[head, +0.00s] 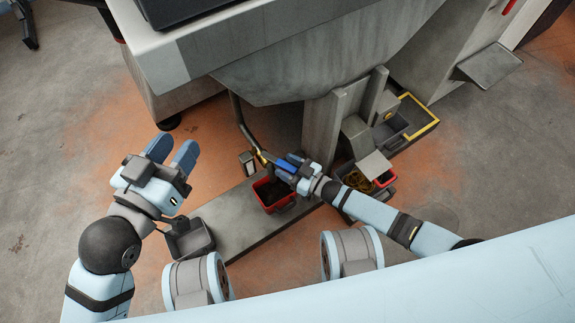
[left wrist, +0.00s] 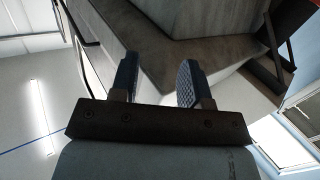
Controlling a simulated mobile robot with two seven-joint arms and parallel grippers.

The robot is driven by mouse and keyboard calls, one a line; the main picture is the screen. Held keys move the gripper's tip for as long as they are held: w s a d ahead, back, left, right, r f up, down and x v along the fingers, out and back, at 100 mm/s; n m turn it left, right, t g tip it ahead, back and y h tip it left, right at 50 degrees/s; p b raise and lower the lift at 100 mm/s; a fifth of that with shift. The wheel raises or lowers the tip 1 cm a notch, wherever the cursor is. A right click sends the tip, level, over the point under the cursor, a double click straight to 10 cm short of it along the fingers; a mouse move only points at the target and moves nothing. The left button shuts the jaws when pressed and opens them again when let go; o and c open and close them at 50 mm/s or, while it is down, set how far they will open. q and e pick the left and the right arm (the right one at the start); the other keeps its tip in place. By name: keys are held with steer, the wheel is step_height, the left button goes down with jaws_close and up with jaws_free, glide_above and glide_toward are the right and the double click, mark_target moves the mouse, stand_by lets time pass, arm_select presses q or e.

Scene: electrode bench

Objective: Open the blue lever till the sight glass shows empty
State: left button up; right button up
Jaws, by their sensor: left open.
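My left gripper (head: 175,146) is raised at the left in the head view, open and empty. Its two parted fingers (left wrist: 160,82) show in the left wrist view with nothing between them. My right gripper (head: 284,166) is at the lower end of the drain pipe (head: 240,115), under the grey hopper. Dark blue parts show at its fingers; I cannot tell the blue lever from the fingertips there, nor whether they are shut on it. A small dark, pale-topped box (head: 247,161) stands beside the pipe; I cannot tell whether it is the sight glass. No level is readable.
A red-rimmed bin (head: 283,207) with dark contents stands below my right gripper on a grey slab (head: 225,210). More bins and a yellow-edged tray (head: 424,107) lie right. The grey hopper (head: 290,60) overhangs.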

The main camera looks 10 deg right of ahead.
arm_select(q)
steer(key=r+p, duration=0.1)
steer(key=p, duration=0.1)
steer(key=s+r+n+p, duration=0.1)
steer(key=r+p, duration=0.1)
steer(key=shift+d+r+t, duration=0.15)
steer(key=shift+r+t, duration=0.1)
steer(key=shift+t, duration=0.15)
arm_select(e)
steer(key=v, duration=1.3)
steer(key=shift+s+d, duration=0.25)
steer(key=shift+d, duration=0.1)
steer(key=shift+s+d, duration=0.1)
